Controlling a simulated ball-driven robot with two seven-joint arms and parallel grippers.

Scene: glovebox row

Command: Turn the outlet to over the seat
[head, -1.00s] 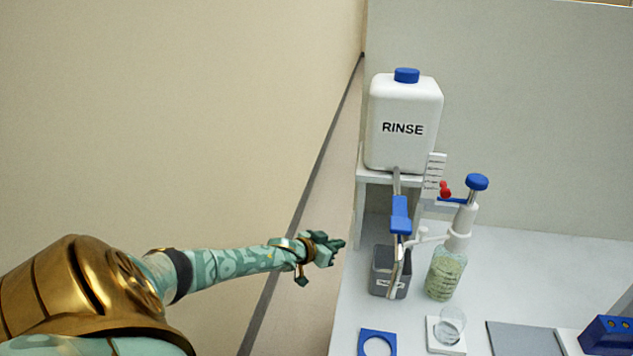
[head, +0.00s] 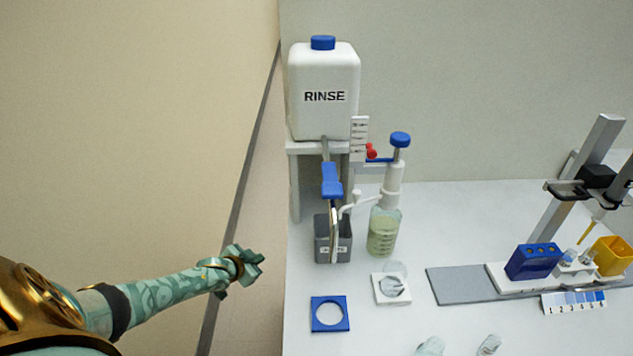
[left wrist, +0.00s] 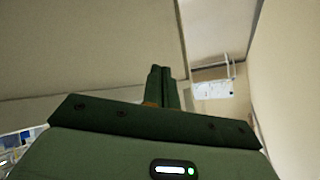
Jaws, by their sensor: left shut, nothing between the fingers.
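A dispenser bottle (head: 383,232) with pale green liquid, a white pump body and a blue knob stands at the bench's left part. Its white outlet spout (head: 352,206) points left, toward the grey waste cup (head: 343,245). A white square pad (head: 383,297) with a clear glass piece (head: 394,285) is in front of the bottle. A blue square plate (head: 317,322) with a round hole lies left of it. I cannot tell which one is the seat. My left gripper (head: 258,262) is shut and empty, left of the bench and apart from everything; its fingers (left wrist: 161,85) show together in the left wrist view.
A white RINSE tank (head: 324,95) stands on a shelf behind, with a blue-handled tap (head: 331,180) above the cup. A blue block (head: 533,261), a yellow holder (head: 612,256) and a dark stand (head: 585,180) are at the right.

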